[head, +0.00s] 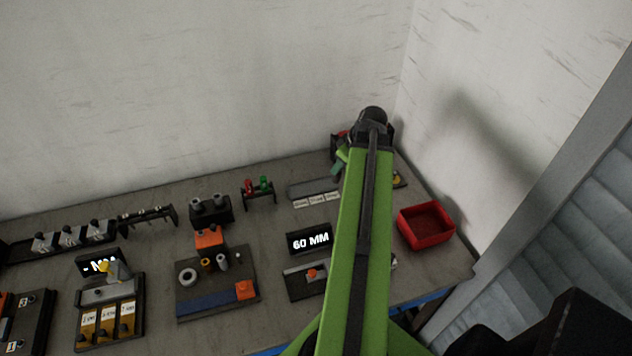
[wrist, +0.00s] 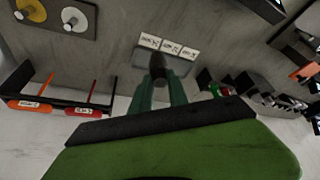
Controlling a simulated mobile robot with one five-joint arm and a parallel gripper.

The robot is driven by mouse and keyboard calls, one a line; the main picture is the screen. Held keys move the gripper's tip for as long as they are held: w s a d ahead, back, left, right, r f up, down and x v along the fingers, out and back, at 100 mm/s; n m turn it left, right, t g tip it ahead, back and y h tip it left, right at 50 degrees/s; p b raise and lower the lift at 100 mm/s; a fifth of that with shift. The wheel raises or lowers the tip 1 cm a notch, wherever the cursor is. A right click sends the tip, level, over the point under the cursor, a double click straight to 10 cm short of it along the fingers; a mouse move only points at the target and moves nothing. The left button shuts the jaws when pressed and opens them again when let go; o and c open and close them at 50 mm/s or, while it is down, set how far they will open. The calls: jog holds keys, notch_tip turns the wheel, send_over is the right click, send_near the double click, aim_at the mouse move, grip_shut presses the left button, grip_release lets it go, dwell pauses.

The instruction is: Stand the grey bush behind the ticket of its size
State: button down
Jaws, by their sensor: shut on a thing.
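My gripper (wrist: 160,84) is shut on the grey bush (wrist: 158,66), which looks dark and sits between the green fingertips in the wrist view. Beyond the bush in that view is a grey strip (wrist: 138,62) with three small white tickets (wrist: 170,46) along its far edge. The bush overlaps the strip in the picture; whether it touches cannot be told. The head view shows the strip (head: 296,190) at the back, with the tickets (head: 316,199) on its near side. Ticket writing is too small to read. My arm hides the bush there. A lit display (head: 310,240) reads 60 MM.
A red bin (head: 425,231) stands at the right of the bench. A rack with red and green items (head: 258,187) is left of the strip. A dark board (head: 215,285) holds several small parts. Red and orange tagged items (wrist: 30,105) hang on a rack in the wrist view.

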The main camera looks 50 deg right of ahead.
jog(key=w+f+b, duration=0.6)
jog(key=f, duration=0.1)
jog(key=w+a+f+b, duration=0.1)
jog(key=w+f+b, duration=0.2)
jog(key=w, duration=0.1)
jog(key=shift+w+f+b, duration=0.1)
jog(key=shift+f+b, duration=0.25)
jog(key=shift+r, duration=0.25)
jog(key=shift+f, duration=0.2)
jog(key=c, duration=1.3)
grip_release()
jog(key=shift+r, duration=0.1)
